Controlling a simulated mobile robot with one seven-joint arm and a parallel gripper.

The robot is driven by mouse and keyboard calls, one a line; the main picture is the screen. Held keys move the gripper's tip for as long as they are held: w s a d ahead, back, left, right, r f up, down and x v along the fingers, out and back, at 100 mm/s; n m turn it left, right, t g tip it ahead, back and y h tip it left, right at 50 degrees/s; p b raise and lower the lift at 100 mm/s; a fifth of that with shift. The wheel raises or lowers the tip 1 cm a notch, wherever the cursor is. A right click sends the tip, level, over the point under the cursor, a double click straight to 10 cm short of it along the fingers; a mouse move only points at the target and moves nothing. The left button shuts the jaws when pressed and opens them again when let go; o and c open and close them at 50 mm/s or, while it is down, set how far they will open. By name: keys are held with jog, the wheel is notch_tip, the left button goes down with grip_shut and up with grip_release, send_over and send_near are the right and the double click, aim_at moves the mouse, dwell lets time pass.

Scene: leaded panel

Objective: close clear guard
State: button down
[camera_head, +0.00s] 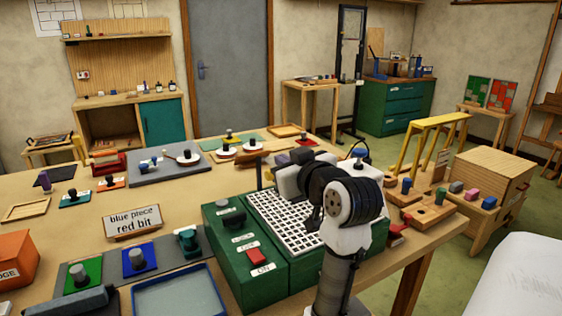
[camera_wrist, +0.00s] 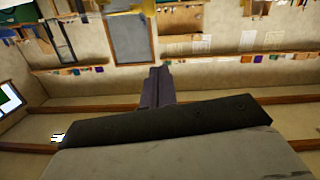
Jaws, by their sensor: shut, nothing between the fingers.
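My gripper (camera_wrist: 158,73) shows in the wrist view as dark fingers pressed together, with nothing between them. It points out into the room, and that view is upside down. In the head view my arm bends over the green machine (camera_head: 228,262), and its hand hides part of the machine's back right; the fingertips cannot be made out there. The machine has a white grid top (camera_head: 281,226), a red switch (camera_head: 255,256) and an ON label. I cannot make out the clear guard, so its position is unclear.
A sign reading "blue piece red bit" (camera_head: 133,221) stands to the left. A blue-rimmed tray (camera_head: 180,292) and blocks on coloured plates lie in front. A grey board (camera_head: 172,167) lies behind. A yellow frame (camera_head: 427,143) and wooden holders (camera_head: 428,212) stand right of my arm.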

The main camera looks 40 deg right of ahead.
jog(key=p, duration=0.2)
send_over(269, 173)
jog(key=a+v, duration=0.1)
jog(key=v, duration=0.2)
jog(key=shift+w+d+f+p, duration=0.15)
jog(key=shift+d+f, duration=0.05)
jog(key=shift+f, duration=0.65)
jog(key=shift+w+d+f+p, duration=0.15)
jog(key=shift+f, duration=0.7)
jog(key=shift+w+d+f+p, duration=0.15)
jog(key=shift+d+f, duration=0.05)
jog(key=shift+f, duration=0.7)
jog(key=f+b, duration=0.1)
jog(key=b, duration=0.2)
jog(key=shift+s+f+t, duration=0.1)
jog(key=shift+f+t, duration=0.3)
